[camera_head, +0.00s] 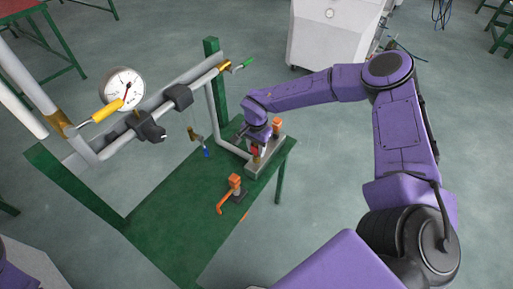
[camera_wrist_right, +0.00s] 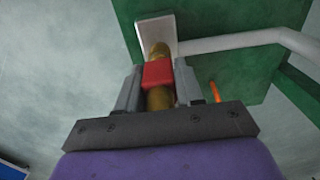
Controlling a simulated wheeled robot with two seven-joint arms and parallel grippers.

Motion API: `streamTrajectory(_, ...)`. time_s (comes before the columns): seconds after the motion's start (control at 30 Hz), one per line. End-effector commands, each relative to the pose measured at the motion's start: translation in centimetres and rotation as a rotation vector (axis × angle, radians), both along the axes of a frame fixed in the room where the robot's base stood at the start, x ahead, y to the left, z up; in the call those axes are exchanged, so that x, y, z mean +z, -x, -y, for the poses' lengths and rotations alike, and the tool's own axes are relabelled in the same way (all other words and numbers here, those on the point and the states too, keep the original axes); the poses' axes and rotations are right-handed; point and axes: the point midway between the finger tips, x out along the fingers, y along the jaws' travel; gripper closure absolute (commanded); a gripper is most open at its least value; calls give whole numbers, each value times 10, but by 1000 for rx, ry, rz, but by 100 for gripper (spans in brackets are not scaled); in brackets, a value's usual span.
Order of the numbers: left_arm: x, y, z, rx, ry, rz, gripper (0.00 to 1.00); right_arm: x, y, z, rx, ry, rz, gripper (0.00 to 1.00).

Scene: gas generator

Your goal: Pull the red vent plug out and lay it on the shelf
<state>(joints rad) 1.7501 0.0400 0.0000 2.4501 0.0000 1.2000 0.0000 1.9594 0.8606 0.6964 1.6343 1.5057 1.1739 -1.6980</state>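The red vent plug (camera_head: 255,151) shows as a small red piece below my right gripper (camera_head: 257,143), at the grey block on the green table. In the right wrist view, the red plug (camera_wrist_right: 158,74) sits between the two grey fingers of my right gripper (camera_wrist_right: 157,85), which appear closed against its sides. A brass stem (camera_wrist_right: 160,52) runs in line with the red piece, with a pale surface behind it. I cannot tell whether the plug is still seated. The green shelf or tabletop (camera_head: 180,225) has bare room at the front. My left gripper is outside the view.
An orange-handled valve (camera_head: 235,183) stands on the tabletop left of the grey block (camera_head: 262,165). A second orange piece (camera_head: 277,123) stands at the block's far end. A grey pipe with a round gauge (camera_head: 122,86) and yellow handle runs along the left. A white cabinet (camera_head: 330,35) stands behind.

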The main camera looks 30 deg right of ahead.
Motion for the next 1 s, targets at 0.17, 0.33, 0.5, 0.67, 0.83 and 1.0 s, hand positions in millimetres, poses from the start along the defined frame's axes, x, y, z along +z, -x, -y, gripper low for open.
streamTrajectory(0.17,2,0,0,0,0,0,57,3,0,0,0,0,1,100)
streamTrajectory(0.33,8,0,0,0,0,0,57,10,-1,0,0,-1,2,100)
streamTrajectory(0.5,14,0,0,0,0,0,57,15,0,0,0,0,1,100)
streamTrajectory(0.67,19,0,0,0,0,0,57,21,0,0,0,0,1,100)
streamTrajectory(0.83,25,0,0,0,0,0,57,27,0,0,0,0,1,100)
streamTrajectory(1.0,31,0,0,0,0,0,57,33,0,0,0,0,1,100)
